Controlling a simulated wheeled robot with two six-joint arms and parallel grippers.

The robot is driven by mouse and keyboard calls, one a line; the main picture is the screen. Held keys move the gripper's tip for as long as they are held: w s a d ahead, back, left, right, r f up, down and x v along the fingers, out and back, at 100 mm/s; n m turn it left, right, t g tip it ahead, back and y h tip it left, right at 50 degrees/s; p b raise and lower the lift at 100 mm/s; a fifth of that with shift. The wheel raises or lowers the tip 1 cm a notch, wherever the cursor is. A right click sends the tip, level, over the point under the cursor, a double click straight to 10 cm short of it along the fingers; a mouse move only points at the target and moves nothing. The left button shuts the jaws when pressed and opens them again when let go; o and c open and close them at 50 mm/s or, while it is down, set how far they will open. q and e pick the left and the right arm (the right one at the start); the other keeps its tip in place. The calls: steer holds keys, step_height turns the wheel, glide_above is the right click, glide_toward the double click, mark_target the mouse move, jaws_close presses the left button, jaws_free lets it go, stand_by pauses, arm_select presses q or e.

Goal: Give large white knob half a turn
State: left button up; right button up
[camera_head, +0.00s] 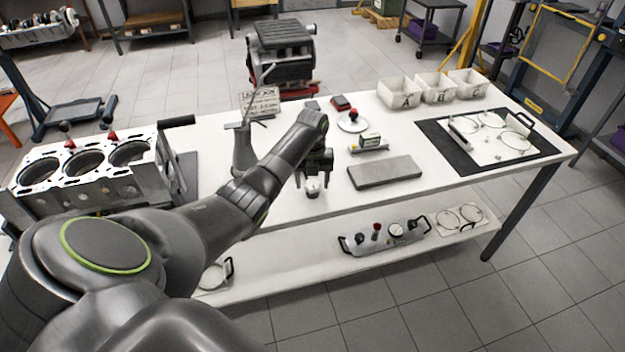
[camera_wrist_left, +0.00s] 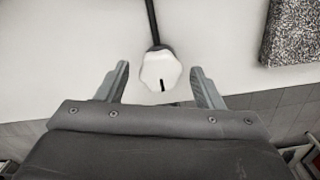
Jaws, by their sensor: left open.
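The large white knob (camera_head: 312,187) is near the front edge of the white table, under my left gripper (camera_head: 314,180). In the left wrist view the white knob (camera_wrist_left: 160,71) has a lobed rim and a dark mark near its lower edge, with a dark rod running up from it. My left gripper (camera_wrist_left: 161,84) is open, with one finger on each side of the knob and visible gaps between. My right gripper is not in view.
A grey slab (camera_head: 385,172) lies to the right of the knob. An engine block (camera_head: 92,172) stands at the left of the white table (camera_head: 440,178). A lower shelf (camera_head: 300,262) holds a handled plate with gauges (camera_head: 385,236). White bins (camera_head: 436,88) stand at the back.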

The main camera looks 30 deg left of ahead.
arm_select(q)
steer(key=c, duration=1)
steer(key=shift+n, duration=0.3)
